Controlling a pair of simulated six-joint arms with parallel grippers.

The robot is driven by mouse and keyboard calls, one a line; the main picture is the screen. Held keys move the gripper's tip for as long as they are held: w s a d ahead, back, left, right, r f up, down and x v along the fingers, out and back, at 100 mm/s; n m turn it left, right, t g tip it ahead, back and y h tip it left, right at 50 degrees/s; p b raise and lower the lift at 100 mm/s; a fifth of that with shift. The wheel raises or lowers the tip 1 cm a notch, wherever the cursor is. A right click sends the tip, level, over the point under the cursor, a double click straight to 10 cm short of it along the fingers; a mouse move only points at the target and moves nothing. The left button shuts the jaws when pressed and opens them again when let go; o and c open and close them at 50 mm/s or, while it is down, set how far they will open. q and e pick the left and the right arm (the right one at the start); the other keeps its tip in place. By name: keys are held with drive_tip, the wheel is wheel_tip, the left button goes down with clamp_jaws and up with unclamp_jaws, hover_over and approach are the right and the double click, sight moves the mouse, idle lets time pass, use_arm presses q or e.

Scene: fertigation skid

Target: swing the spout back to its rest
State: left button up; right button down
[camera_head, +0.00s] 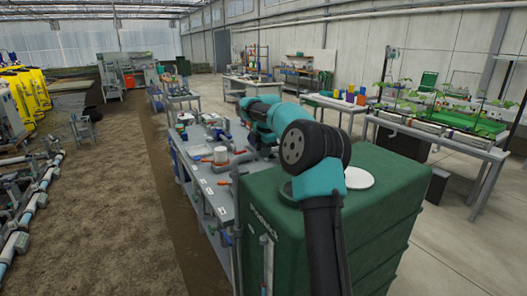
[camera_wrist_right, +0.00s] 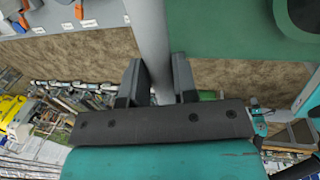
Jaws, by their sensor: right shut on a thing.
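The spout shows in the right wrist view as a smooth grey pipe (camera_wrist_right: 152,40) that runs down from the top edge between my fingers. My right gripper (camera_wrist_right: 158,82) has one dark finger on each side of this pipe and is shut on it. The fingers hide part of the pipe, and its outlet and rest cannot be made out. In the head view, my right arm reaches over the green tank (camera_head: 375,225) to the grey bench, and its own links hide most of the gripper and the spout. My left gripper is in neither view.
A grey bench (camera_head: 215,190) with orange-handled valves stands left of the tank. The tank top has a round opening (camera_head: 287,190) and a white disc (camera_head: 358,178). Plant tables (camera_head: 435,135) stand at the right. Bare soil floor (camera_head: 110,220) lies open left of the bench.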

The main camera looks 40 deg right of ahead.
drive_tip(key=c, duration=0.9)
unclamp_jaws()
drive_tip(key=shift+w, duration=0.2)
drive_tip(key=shift+r, duration=0.1)
drive_tip(key=s+r, duration=0.1)
drive_tip(key=r, duration=0.4)
drive_tip(key=s+r, duration=0.1)
drive_tip(key=r, duration=0.5)
drive_tip(key=s+r, duration=0.1)
drive_tip(key=r, duration=0.5)
drive_tip(key=shift+s+a, duration=0.2)
drive_tip(key=shift+a, duration=0.2)
